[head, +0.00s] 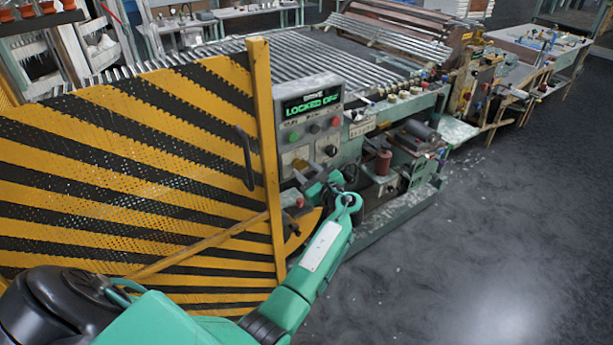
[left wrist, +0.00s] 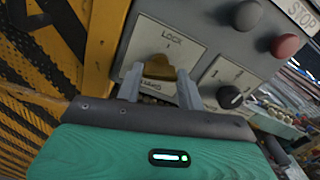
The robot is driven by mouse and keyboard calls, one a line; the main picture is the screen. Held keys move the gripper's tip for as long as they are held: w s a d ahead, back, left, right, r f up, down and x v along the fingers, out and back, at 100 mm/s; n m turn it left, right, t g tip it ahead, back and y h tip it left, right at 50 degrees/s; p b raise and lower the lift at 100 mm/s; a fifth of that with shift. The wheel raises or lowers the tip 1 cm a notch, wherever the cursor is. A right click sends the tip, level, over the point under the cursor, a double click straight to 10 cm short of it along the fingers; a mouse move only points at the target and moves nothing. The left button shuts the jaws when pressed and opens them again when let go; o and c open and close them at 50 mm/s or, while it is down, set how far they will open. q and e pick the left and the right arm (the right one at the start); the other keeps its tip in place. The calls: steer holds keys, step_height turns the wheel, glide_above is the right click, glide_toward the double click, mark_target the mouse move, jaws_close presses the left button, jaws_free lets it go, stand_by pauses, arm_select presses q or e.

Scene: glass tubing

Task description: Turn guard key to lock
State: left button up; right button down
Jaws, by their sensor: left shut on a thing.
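The brass guard key (left wrist: 158,66) sits in a pale plate (left wrist: 150,40) marked LOCK at its top. My left gripper (left wrist: 160,78) has a finger on either side of the key and is shut on it. In the head view my left gripper (head: 307,177) is at the lower part of the grey control box (head: 313,122), where the arm largely hides the key. The box's display (head: 311,104) shows DRIVE and LOCKED OFF in green. My right gripper is in neither view.
A yellow-and-black striped guard panel (head: 130,165) with a yellow post (head: 266,150) stands just left of the box. A black selector knob (left wrist: 230,97) and a red button (left wrist: 286,45) are right of the key. Open floor (head: 480,250) lies to the right.

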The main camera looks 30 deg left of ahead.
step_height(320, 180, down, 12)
steer(key=b, duration=1.1)
arm_select(q)
steer(key=n+b, duration=0.4)
steer(key=n, duration=0.9)
steer(key=shift+f+n, duration=0.15)
steer(key=shift+n, duration=0.15)
steer(key=shift+n+b, duration=0.7)
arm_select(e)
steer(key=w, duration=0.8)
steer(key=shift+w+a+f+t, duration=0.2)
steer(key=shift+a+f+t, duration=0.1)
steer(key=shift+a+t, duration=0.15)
arm_select(q)
steer(key=o, duration=1)
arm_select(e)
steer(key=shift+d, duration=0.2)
